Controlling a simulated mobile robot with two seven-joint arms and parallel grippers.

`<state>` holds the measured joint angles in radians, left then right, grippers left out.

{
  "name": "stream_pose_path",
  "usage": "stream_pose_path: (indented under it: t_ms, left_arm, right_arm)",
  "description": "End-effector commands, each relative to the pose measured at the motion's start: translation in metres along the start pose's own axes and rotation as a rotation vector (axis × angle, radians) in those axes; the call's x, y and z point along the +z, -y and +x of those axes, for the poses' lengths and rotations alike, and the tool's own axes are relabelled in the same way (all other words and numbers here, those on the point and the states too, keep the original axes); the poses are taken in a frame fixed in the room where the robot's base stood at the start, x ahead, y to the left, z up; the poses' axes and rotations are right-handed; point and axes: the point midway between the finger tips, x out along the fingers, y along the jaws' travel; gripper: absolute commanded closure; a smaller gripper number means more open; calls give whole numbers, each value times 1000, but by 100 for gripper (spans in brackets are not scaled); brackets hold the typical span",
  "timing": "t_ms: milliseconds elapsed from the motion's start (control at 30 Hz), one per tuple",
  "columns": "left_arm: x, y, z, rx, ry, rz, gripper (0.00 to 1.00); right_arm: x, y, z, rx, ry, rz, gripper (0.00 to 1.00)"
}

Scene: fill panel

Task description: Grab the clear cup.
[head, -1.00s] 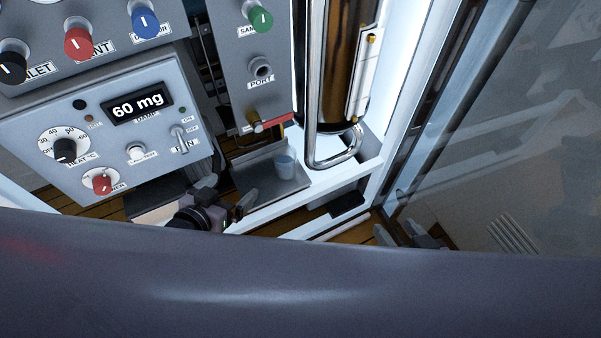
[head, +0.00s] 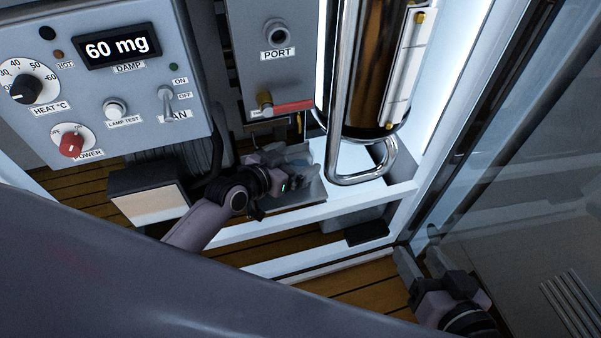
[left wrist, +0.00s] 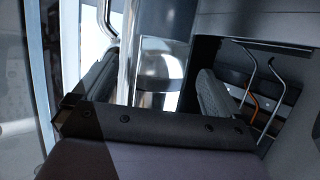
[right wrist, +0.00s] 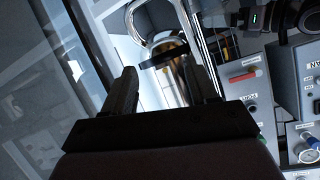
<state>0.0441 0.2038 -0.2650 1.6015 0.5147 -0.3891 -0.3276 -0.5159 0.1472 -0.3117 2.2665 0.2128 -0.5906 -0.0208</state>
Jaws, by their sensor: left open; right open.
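The clear cup (head: 298,164) stands on the metal tray (head: 306,196) below the port panel. It is mostly hidden behind my left gripper, and only a pale bluish part shows. My left gripper (head: 300,168) is open at the cup; I cannot tell whether the cup is between its fingers. In the left wrist view the open fingers (left wrist: 155,88) have a shiny metal cylinder behind the gap, and the cup is not clear there. My right gripper (head: 420,258) is open and empty at the lower right; its fingers (right wrist: 161,84) also show apart in the right wrist view.
A chrome tube (head: 340,110) and a dark metal cylinder (head: 376,70) stand just right of the tray. The port panel (head: 268,65) hangs above it. A control box (head: 95,80) is at left. A white frame rail (head: 300,221) runs in front, and glass is at right.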

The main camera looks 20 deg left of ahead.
Motion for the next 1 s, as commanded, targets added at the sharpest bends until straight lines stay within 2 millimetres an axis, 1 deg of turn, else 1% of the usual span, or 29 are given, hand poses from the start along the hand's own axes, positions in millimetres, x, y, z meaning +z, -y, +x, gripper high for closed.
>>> stream_pose_path:
  t_ms: [33,100,200,300,533,567,600,667,700,733,767,800,1000]
  left_arm:
    - [4,-2,11,0,-3,-3,2]
    - [4,-4,22,0,-3,-2,2]
    - [4,-3,32,-1,-2,-2,2]
    - [2,-3,37,-1,-1,-1,2]
    - [2,-3,37,-1,0,0,2]
    - [2,-3,37,-1,0,-1,8]
    - [2,-3,37,-1,0,-1,21]
    - [2,-3,37,-1,0,-1,41]
    - [2,-3,37,-1,0,-1,54]
    - [2,-3,37,-1,0,-1,57]
    - [2,-3,37,-1,0,-1,57]
    - [1,-3,37,-1,-1,0,62]
    - [1,-3,37,-1,-1,0,62]
  right_arm:
    - [4,1,5,-15,-8,14,43]
    - [4,5,8,-36,-16,34,43]
    - [4,8,10,-55,-21,53,43]
    - [3,11,11,-67,-25,65,43]
    - [2,12,11,-69,-25,67,43]
    - [2,12,11,-69,-25,67,43]
    - [2,12,11,-69,-25,67,43]
    - [2,11,11,-69,-25,67,43]
    - [2,11,11,-69,-25,67,43]
    - [2,11,11,-69,-25,67,43]
    - [2,11,11,-69,-25,67,43]
    - [2,11,11,-69,-25,67,43]
    - [2,11,11,-68,-25,66,43]
